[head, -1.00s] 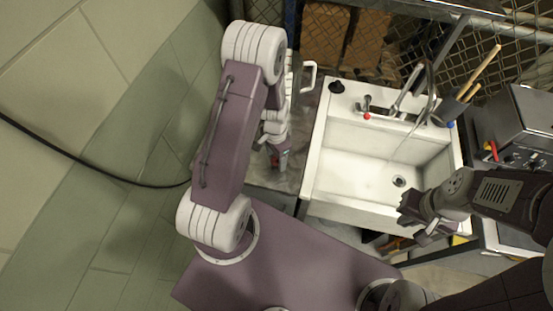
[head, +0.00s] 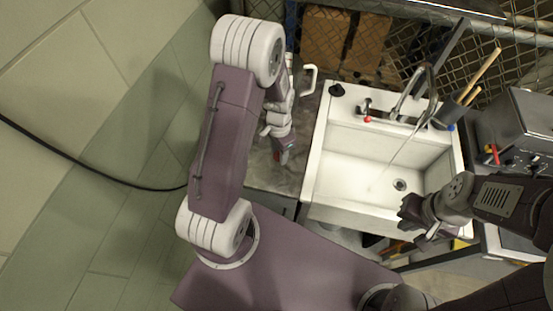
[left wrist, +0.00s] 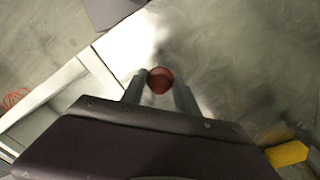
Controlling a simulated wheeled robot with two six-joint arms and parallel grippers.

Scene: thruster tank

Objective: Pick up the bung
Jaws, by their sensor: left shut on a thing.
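The bung (left wrist: 160,80) is a round, dull red piece between the two fingers of my left gripper (left wrist: 160,90) in the left wrist view. My left gripper is shut on it. In the head view my left gripper (head: 281,151) is over the grey worktop left of the sink, and a small bit of red shows at its tip. The height of the bung above the worktop is hard to judge. My right gripper (head: 417,220) is over the sink's front right corner, and its finger gap is not clear.
The white sink (head: 318,165) has a tap (head: 428,85) with water running, and a black knob-like piece (head: 337,89) on its back left rim. A pot with wooden sticks (head: 452,108) and a metal appliance (head: 515,125) stand right. A white handle (head: 312,78) rises behind the worktop (head: 265,176).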

